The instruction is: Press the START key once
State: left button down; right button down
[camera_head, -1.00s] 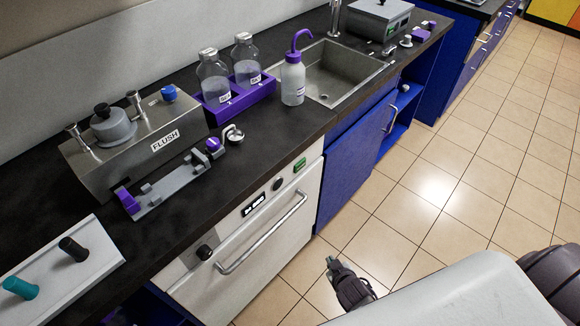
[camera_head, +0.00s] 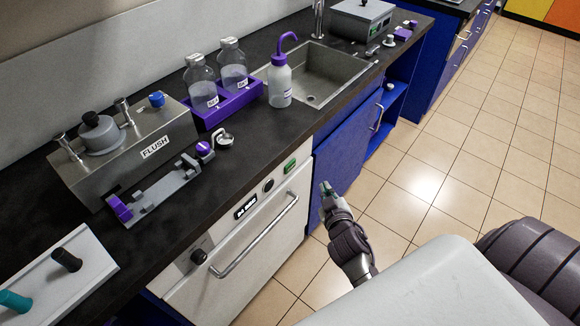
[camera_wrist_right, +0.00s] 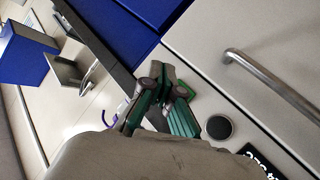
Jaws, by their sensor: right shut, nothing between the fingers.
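A green key (camera_head: 290,166) sits at the upper right of the white appliance's front panel (camera_head: 262,235); its lettering is too small to read. My right gripper (camera_head: 325,188) is shut and empty, in front of the blue cabinet, right of and apart from the key in the head view. In the right wrist view the shut fingers (camera_wrist_right: 158,80) appear close to the green key (camera_wrist_right: 186,91), which they partly cover; I cannot tell contact there. My left gripper is out of view.
The panel also has a dark round knob (camera_head: 268,185), a display (camera_head: 246,207), a lower knob (camera_head: 198,257) and a bar handle (camera_head: 255,240). The black worktop (camera_head: 240,160) overhangs above, with a purple bottle rack (camera_head: 228,106) and a wash bottle (camera_head: 280,85). Tiled floor is free at right.

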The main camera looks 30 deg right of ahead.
jog(key=b, duration=0.2)
send_near(295, 165)
jog(key=w+d+f, duration=0.2)
jog(key=w+d, duration=0.1)
jog(key=shift+w+a+f, duration=0.1)
jog(key=shift+w+a, duration=0.1)
jog(key=shift+w, duration=0.45)
dwell(0.9)
jog(key=shift+w+a, duration=0.15)
jog(key=shift+w, duration=0.2)
jog(key=shift+w+a+b, duration=0.15)
jog(key=shift+w+b, duration=0.15)
jog(key=shift+w, duration=0.1)
dwell(0.6)
jog(key=shift+s, duration=0.15)
jog(key=shift+s+d+p, duration=0.3)
jog(key=shift+s+p, duration=0.1)
jog(key=shift+s, duration=0.25)
